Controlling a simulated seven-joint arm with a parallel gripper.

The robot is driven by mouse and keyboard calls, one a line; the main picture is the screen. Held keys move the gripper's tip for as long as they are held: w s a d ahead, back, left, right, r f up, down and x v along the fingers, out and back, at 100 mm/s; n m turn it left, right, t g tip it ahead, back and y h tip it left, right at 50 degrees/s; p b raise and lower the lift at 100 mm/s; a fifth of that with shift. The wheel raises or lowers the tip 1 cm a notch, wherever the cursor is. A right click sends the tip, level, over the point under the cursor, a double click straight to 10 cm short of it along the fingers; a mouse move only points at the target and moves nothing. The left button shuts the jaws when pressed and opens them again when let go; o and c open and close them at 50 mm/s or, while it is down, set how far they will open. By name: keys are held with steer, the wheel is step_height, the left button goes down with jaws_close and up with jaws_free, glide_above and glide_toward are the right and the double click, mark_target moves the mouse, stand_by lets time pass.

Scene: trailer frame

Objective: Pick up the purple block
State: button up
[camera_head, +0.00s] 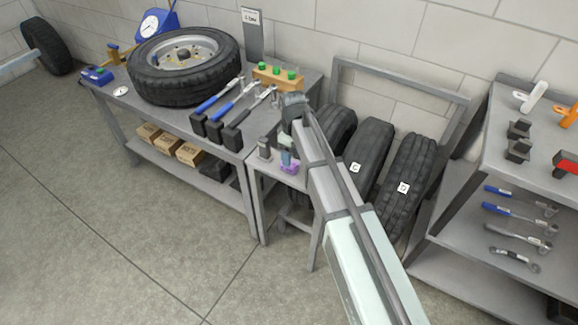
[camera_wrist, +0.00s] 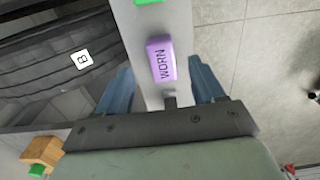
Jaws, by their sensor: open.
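The purple block (camera_wrist: 160,60) carries the word WORN and lies on a narrow grey surface in the wrist view. In the head view the purple block (camera_head: 289,169) is on the small grey stand, below the end of my arm and partly covered. My gripper (camera_wrist: 162,66) is open, with one blue-grey finger on each side of the block in the wrist view. The block appears between the fingers in the picture, and I cannot tell how far below them it is. No contact shows.
A green piece (camera_wrist: 149,2) shows at the top edge of the wrist view, close to the block. Tires (camera_head: 367,150) stand in a rack right of my arm. The workbench (camera_head: 150,118) with a wheel and blue-handled tools is left. A shelf (camera_head: 465,160) stands right.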

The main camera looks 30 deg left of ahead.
mark_target(294, 167)
steer(key=shift+s+a+f, duration=0.1)
steer(key=shift+a+f, duration=0.1)
steer(key=shift+f, duration=0.55)
steer(key=shift+w+a+f, duration=0.1)
steer(key=shift+a+f, duration=0.05)
steer(key=shift+f, duration=0.65)
steer(key=shift+s+a+f, duration=0.1)
steer(key=shift+a+f, duration=0.1)
steer(key=shift+f, duration=1.1)
steer(key=c, duration=1.1)
steer(key=shift+o, duration=0.2)
